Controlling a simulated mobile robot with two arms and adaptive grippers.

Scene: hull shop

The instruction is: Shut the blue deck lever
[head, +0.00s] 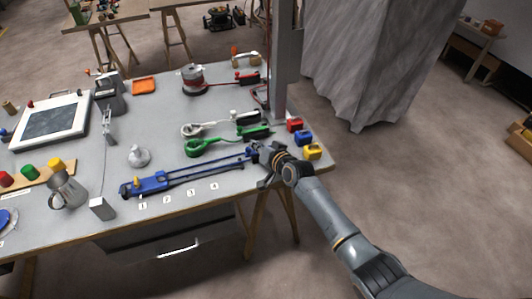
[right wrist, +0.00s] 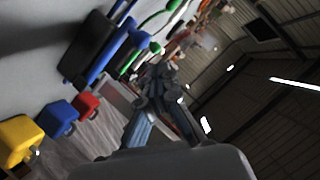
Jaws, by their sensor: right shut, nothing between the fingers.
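The blue deck lever (head: 152,184) lies along the front of the grey table in the head view. Its blue body is at the left, and two long blue bars run to the right with a narrow gap between them. My right gripper (head: 266,158) is shut and empty at the right end of these bars. The gripper covers that end, so I cannot tell whether it touches. In the right wrist view, my right gripper (right wrist: 158,78) shows its fingers together, with blue parts of the lever (right wrist: 120,45) beside it at upper left. My left gripper is not in view.
A green lever (head: 205,146) and a white one (head: 203,129) lie just behind. Red (head: 295,125), blue (head: 304,138) and yellow (head: 312,151) blocks sit at the table's right edge. A grey post (head: 287,65) rises behind my gripper. A steel jug (head: 68,190) stands at left.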

